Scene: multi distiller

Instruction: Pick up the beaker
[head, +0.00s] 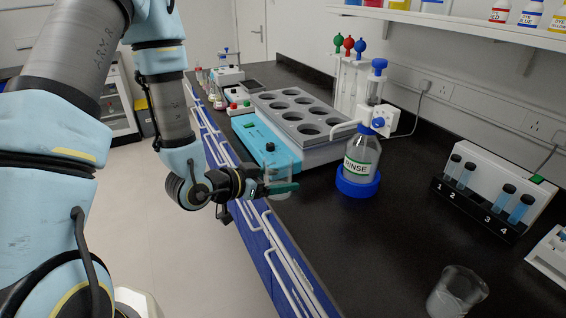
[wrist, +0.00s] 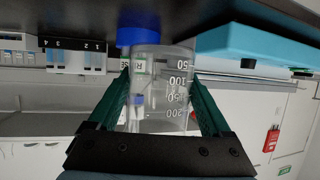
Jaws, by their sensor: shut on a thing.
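A clear glass beaker (head: 279,176) is between the green fingers of my gripper (head: 284,188), near the front edge of the black bench. In the wrist view the beaker (wrist: 160,98) fills the space between the two fingers, with white volume marks facing the camera. The fingers press on its sides, and the picture is upside down there. Whether its base touches anything is hard to tell. A second clear beaker (head: 456,292) stands on the bench at the lower right, apart from my gripper.
A water bath (head: 262,140) with round openings is just behind the held beaker. A RINSE bottle (head: 361,160) in a blue ring stands right of it. A rack of numbered tubes (head: 482,208) is farther right. The bench middle (head: 385,235) is clear.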

